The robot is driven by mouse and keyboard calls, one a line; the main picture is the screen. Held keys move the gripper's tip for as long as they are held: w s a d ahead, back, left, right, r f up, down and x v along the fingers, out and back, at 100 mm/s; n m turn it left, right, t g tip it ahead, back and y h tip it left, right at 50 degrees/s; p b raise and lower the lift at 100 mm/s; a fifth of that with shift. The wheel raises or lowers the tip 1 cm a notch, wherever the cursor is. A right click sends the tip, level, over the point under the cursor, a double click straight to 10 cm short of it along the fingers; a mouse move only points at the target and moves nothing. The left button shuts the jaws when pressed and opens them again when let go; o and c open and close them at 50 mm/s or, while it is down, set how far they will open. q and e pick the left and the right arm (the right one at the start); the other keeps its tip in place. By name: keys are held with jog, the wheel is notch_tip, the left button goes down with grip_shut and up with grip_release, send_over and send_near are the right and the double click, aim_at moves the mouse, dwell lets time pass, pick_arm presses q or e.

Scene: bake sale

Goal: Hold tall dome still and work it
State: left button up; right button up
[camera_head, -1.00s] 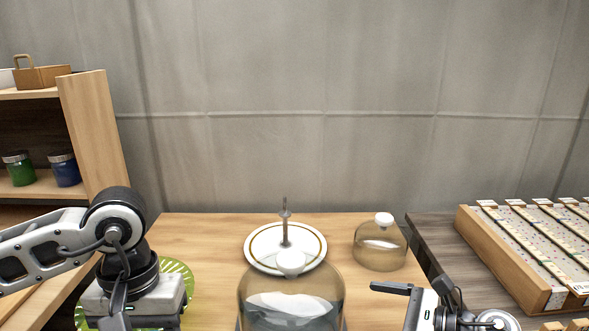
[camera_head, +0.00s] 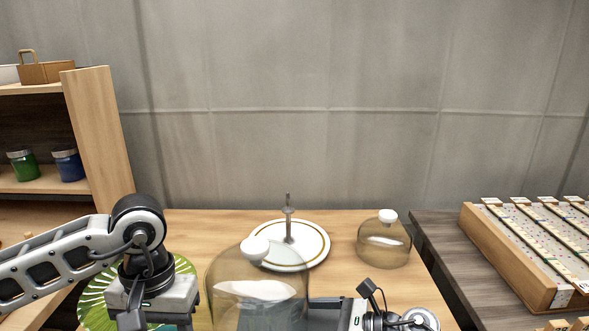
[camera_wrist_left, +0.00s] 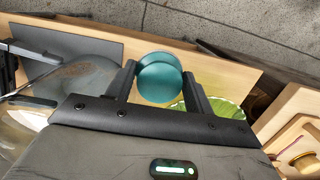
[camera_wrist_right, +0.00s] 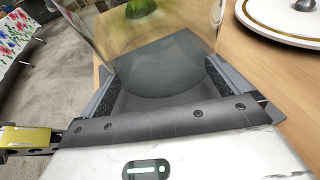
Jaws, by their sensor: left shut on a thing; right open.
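The tall dome (camera_head: 258,290) is clear brownish glass with a white knob, at the bottom middle of the head view. Its lower part is cut off there. Its glass (camera_wrist_right: 150,50) also shows in the right wrist view, between the open fingers of my right gripper (camera_wrist_right: 165,90); I cannot tell whether they touch it. My left gripper (camera_wrist_left: 160,85) is shut on a round teal thing (camera_wrist_left: 160,75), seen in the left wrist view. In the head view my left fingertips are out of frame and the teal thing is not seen.
A white gold-rimmed plate (camera_head: 318,256) with an upright metal post stands behind the tall dome. A smaller dome (camera_head: 384,243) stands to its right. A green striped round plate (camera_head: 97,297) lies under my left arm. A wooden rack (camera_head: 500,260) and shelf (camera_head: 100,130) flank the table.

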jog(key=shift+b+x, duration=0.4)
jog(key=shift+x, duration=0.9)
grip_shut()
jog(key=c, duration=0.6)
grip_release()
jog(key=shift+d, duration=0.1)
jog(key=shift+c, duration=0.4)
